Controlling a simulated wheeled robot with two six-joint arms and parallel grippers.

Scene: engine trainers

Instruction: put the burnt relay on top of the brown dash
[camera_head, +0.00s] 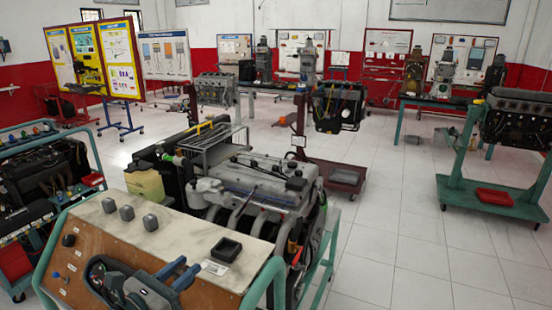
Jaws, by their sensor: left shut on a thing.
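The brown dash (90,262) stands at the front left, with a wood-brown face and a pale, worn top. Several small things are on that top: three grey block-shaped pieces (126,213) and an open square black tray (226,250). My left gripper (182,270), dark with blue finger parts, is low in front of the dash, by its front edge. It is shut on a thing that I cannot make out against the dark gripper. I cannot tell any burnt relay apart on the dash top. My right gripper does not show.
A grey engine (262,185) on a green frame stands just behind the dash. A dark engine trainer (45,170) is at the left. A green stand with a red tray (495,197) is at the right. The tiled floor (390,245) is clear at right centre.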

